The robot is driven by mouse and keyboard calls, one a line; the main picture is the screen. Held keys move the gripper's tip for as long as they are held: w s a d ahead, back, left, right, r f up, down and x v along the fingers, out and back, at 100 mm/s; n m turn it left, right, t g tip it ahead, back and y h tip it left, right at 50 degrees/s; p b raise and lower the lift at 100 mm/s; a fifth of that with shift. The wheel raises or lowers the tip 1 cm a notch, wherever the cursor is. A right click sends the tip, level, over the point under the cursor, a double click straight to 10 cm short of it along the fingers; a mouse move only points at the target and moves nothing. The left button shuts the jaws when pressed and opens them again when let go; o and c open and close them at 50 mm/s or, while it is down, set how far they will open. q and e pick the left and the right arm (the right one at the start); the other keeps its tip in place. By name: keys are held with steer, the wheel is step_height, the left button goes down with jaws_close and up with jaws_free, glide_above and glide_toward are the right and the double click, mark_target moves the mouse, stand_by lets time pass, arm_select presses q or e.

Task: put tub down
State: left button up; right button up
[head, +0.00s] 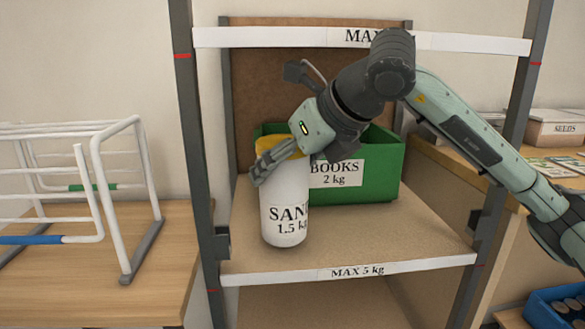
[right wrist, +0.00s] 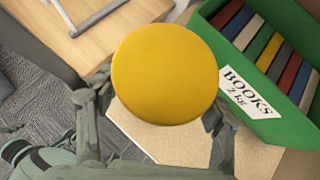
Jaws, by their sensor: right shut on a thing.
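The tub (head: 285,208) is a white cylinder with a yellow lid, labelled "SAN..." and "1.5 k...", the rest of the label being cut off at its edge. It is upright over the left part of the shelf board (head: 400,243), in front of the green box. Whether its base touches the board I cannot tell. My right gripper (head: 275,160) is shut on the tub near its top. In the right wrist view the yellow lid (right wrist: 164,74) lies between the fingers. My left gripper is not in view.
A green box (head: 375,173) labelled "BOOKS 2 kg" stands right behind the tub, holding several books. The shelf edge reads "MAX 5 kg" (head: 357,271). Grey uprights (head: 192,130) flank the shelf, with another board above. Bare board lies to the tub's right. A white rack (head: 130,200) stands left.

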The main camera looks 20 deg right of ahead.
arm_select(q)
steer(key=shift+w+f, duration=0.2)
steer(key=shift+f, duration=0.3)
arm_select(e)
steer(key=shift+w+a+f, duration=0.2)
steer(key=shift+w, duration=0.35)
steer(key=shift+w+a+f, duration=0.15)
steer(key=shift+w, duration=0.4)
steer(key=shift+w+a+f, duration=0.2)
steer(key=shift+w, duration=0.35)
steer(key=o, duration=1.9)
steer(key=shift+f, duration=0.2)
steer(key=shift+c, duration=0.2)
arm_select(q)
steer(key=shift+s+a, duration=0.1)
arm_select(e)
steer(key=shift+s, duration=0.1)
